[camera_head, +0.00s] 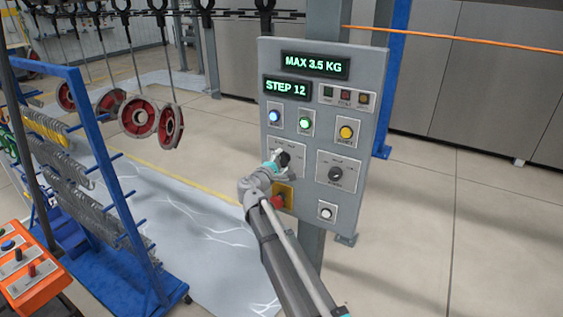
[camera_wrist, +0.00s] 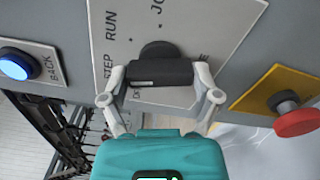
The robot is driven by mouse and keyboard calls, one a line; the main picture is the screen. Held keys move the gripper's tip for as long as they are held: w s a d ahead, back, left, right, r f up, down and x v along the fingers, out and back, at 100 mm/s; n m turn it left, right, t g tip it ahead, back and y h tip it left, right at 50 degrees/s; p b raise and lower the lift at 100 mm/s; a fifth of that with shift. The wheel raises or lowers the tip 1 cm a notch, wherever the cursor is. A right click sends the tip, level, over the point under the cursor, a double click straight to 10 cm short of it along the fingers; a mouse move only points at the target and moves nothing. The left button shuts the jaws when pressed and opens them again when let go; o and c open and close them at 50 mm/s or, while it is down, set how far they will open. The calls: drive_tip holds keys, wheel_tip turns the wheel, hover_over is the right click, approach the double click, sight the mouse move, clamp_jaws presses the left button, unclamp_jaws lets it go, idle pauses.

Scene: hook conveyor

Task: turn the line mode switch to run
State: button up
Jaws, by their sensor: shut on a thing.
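The line mode switch is a black rotary knob (camera_wrist: 160,70) on a pale label plate (camera_wrist: 180,28). In the wrist view the plate shows the words STEP and RUN on the left and part of JOG at the top; other lettering is partly hidden. My gripper (camera_wrist: 160,74) is shut on the knob, one finger at each end. The knob lies roughly across the wrist picture; which label it points to I cannot tell. In the head view my gripper (camera_head: 279,162) is at the left middle of the grey control panel (camera_head: 310,215), covering much of the switch.
A red stop button (camera_head: 278,202) on a yellow plate sits just below my gripper. A second black knob (camera_head: 335,174) is to the right. A lit blue button (camera_head: 274,117) and green button (camera_head: 305,123) are above. A blue rack (camera_head: 95,130) with hooks stands left.

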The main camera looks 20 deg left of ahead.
drive_tip(key=m, duration=0.5)
drive_tip(key=shift+m, duration=1.8)
drive_tip(key=o, duration=1)
drive_tip(key=shift+c, duration=0.2)
drive_tip(key=shift+s, duration=0.15)
drive_tip(key=s, duration=1.1)
drive_tip(key=shift+s+a, duration=0.35)
drive_tip(key=shift+a, duration=0.1)
